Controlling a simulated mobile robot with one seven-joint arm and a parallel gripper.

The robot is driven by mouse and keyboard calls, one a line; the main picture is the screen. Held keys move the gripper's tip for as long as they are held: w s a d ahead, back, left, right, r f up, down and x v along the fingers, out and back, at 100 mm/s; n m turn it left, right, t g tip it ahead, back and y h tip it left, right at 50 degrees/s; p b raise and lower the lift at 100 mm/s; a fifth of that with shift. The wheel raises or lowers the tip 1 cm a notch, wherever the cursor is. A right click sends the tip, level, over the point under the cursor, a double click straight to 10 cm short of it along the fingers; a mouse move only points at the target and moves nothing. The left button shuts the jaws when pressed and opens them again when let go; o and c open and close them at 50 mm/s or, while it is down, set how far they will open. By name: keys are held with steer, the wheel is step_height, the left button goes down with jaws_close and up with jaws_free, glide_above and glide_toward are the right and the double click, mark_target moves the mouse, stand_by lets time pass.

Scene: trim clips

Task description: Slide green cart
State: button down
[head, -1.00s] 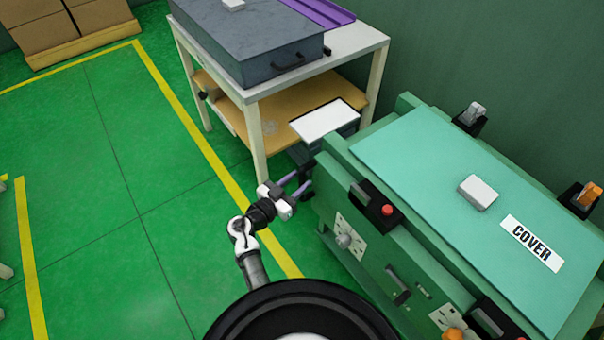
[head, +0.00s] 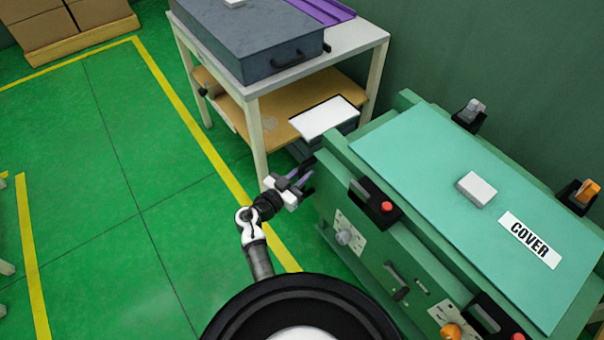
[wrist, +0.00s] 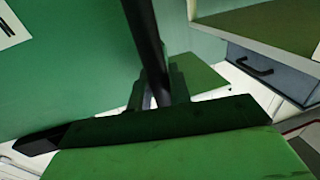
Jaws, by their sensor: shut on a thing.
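The green cart (head: 345,205) stands at the right in the head view, with a teal top panel (head: 440,190) labelled COVER. My gripper (head: 303,179) is at the cart's left end, low beside its corner. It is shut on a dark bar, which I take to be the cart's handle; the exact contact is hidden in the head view. In the wrist view the dark bar (wrist: 146,40) runs down between the fingers, and green cart surfaces fill the left and bottom.
A white-topped table (head: 355,45) with a grey case (head: 250,45) and a lower wooden shelf stands just beyond the cart's left end. A dark box with a white top (head: 325,118) lies on that shelf. Green floor (head: 140,250) with yellow lines is clear at left.

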steer(key=shift+w, duration=0.1)
steer(key=shift+w+a+f+b, duration=0.1)
steer(key=shift+w+a+b, duration=0.15)
steer(key=shift+b, duration=0.4)
steer(key=w+a+b, duration=0.8)
steer(key=w+b, duration=0.3)
steer(key=b, duration=0.5)
steer(key=shift+w+a+r, duration=0.2)
steer(key=shift+w+a, duration=0.15)
steer(key=c, duration=1.3)
jaws_free()
steer(key=shift+w+a, duration=0.1)
steer(key=shift+c, duration=0.2)
steer(key=shift+f, duration=0.15)
